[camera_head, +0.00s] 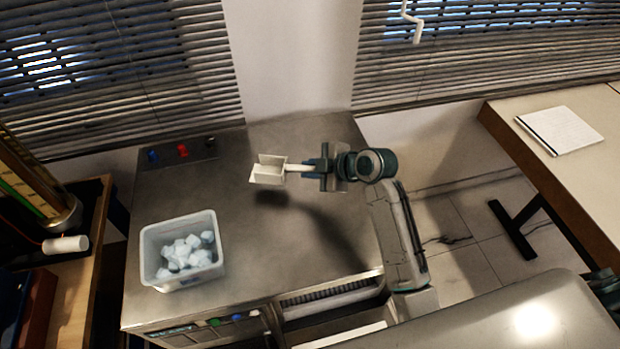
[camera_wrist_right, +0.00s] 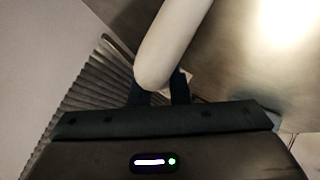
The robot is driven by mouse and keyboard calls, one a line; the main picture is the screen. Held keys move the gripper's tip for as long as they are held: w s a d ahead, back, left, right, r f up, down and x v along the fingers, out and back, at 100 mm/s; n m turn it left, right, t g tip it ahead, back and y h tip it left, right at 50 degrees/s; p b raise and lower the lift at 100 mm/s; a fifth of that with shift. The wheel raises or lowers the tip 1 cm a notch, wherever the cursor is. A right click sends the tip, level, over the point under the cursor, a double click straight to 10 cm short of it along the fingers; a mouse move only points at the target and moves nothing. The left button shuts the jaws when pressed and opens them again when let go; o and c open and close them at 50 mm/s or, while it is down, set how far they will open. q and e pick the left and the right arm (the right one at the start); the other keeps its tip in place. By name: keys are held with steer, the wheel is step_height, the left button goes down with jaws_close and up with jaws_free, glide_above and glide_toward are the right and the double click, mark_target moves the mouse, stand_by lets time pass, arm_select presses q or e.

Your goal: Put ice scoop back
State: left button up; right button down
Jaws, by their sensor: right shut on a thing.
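A white ice scoop (camera_head: 269,172) is held in the air above the steel counter, its open end toward the left. My right gripper (camera_head: 322,168) is shut on the scoop's handle. The handle (camera_wrist_right: 170,45) also shows in the right wrist view, between the fingers (camera_wrist_right: 160,92). A translucent white bin (camera_head: 148,250) with several ice cubes (camera_head: 188,253) in it stands on the counter's front left, to the left of and nearer than the scoop.
The steel counter (camera_head: 240,240) is clear between the bin and my right arm. Blue (camera_head: 153,156) and red (camera_head: 183,150) knobs stand at its back left. A table with a notepad (camera_head: 560,130) is at the right. Window blinds hang behind.

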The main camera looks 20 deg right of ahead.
steer(key=shift+f, duration=0.85)
step_height(320, 180, down, 2)
steer(key=shift+d+f+p, duration=0.1)
steer(key=shift+f+p, duration=0.1)
steer(key=shift+p, duration=0.35)
steer(key=shift+f, duration=0.45)
steer(key=shift+f, duration=0.15)
steer(key=c, duration=1.4)
jaws_free()
steer(key=shift+o, duration=0.2)
